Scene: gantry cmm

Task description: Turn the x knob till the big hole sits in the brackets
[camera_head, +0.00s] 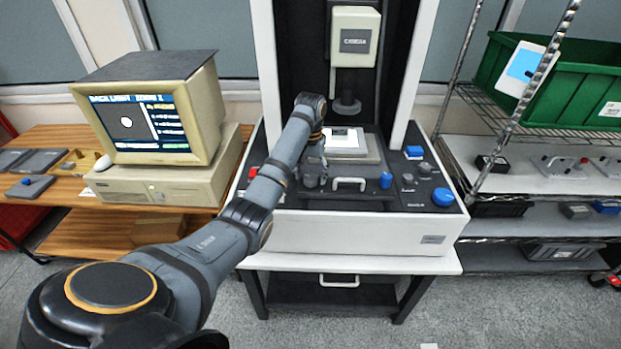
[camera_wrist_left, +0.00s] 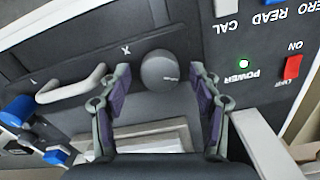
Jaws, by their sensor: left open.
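The x knob (camera_wrist_left: 160,70) is a round grey knob on the dark front panel, close to the letter X in the left wrist view. My left gripper (camera_wrist_left: 159,74) is open, with one finger to each side of the knob in that picture and a gap showing on both sides. In the head view, my left gripper (camera_head: 316,157) is over the left part of the machine's panel, partly hidden by its arm. I cannot make out brackets. My right gripper is not in view.
The lit stage (camera_head: 345,143) sits under the camera head (camera_head: 354,40). A light handle (camera_wrist_left: 72,84) and a blue knob (camera_wrist_left: 17,110) lie to one side of the x knob. A red switch (camera_wrist_left: 292,67) is on the other. A wire shelf with a green bin (camera_head: 560,85) stands right.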

